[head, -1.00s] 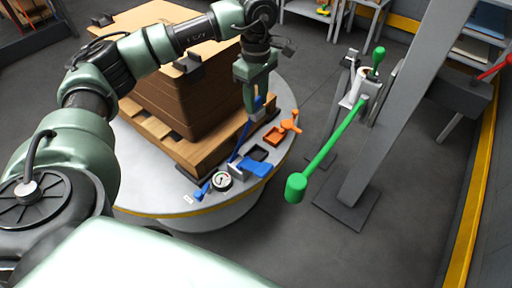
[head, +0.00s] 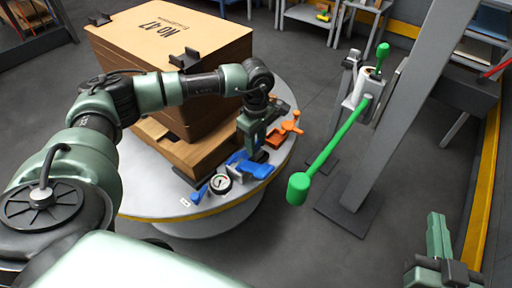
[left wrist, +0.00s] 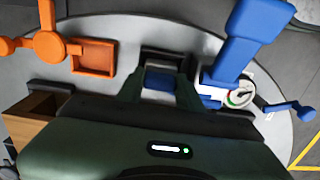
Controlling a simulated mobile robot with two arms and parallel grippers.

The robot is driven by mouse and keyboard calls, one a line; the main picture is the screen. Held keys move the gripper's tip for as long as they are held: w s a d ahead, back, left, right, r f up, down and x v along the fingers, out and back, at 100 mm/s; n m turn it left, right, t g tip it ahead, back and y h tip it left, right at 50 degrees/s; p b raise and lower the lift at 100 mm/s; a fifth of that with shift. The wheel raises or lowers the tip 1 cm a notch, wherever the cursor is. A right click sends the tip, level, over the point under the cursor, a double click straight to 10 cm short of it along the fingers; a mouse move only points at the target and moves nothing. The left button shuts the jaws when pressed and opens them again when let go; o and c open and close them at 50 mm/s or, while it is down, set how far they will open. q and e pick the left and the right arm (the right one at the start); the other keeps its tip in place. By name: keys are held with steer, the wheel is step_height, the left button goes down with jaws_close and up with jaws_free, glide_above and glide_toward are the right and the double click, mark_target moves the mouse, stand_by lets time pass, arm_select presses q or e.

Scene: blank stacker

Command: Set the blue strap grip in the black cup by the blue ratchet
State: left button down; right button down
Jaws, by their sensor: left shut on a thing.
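My left gripper (head: 252,152) is low over the round table, at the black cup by the blue ratchet (head: 259,170). In the left wrist view, its fingers (left wrist: 158,92) are shut on the blue strap grip (left wrist: 160,79), which shows as a small blue piece between them. The black cup (left wrist: 165,53) is directly at the fingers, with the blue ratchet (left wrist: 238,45) to its right. The fingers hide how deep the grip sits and whether it touches the cup floor. My right gripper (head: 440,250) is at the lower right, away from the table; its opening is unclear.
An orange cup (left wrist: 93,57) and orange ratchet (left wrist: 48,44) lie on the other side of the black cup. A round gauge (head: 220,184) sits near the table's front edge. A large brown carton (head: 170,55) on a pallet fills the back. A green lever (head: 335,145) stands to the right.

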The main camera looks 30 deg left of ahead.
mark_target(256, 143)
arm_select(q)
steer(key=shift+f, duration=0.65)
arm_select(e)
steer(key=shift+w+a+r+t, duration=0.15)
steer(key=shift+r+t, duration=0.35)
steer(key=shift+r, duration=0.35)
arm_select(q)
steer(key=shift+f, duration=0.1)
steer(key=c, duration=0.9)
jaws_free()
arm_select(e)
steer(key=shift+r+y, duration=0.2)
steer(key=shift+y, duration=0.1)
arm_select(q)
step_height(256, 143, up, 6)
steer(key=shift+f+p, duration=0.1)
steer(key=shift+p, duration=0.7)
steer(key=shift+r+p, duration=0.75)
steer(key=shift+r, duration=2.45)
arm_select(e)
steer(key=s+d+f+g+h, duration=0.1)
steer(key=s+d+f+g, duration=0.1)
steer(key=f, duration=0.4)
steer(key=s+d+f+g+h, duration=0.1)
steer(key=s+f+g, duration=0.4)
steer(key=f+g, duration=0.1)
steer(key=shift+s+d+f+g+h, duration=0.15)
steer(key=shift+d+f+g+h, duration=0.2)
steer(key=shift+f, duration=0.45)
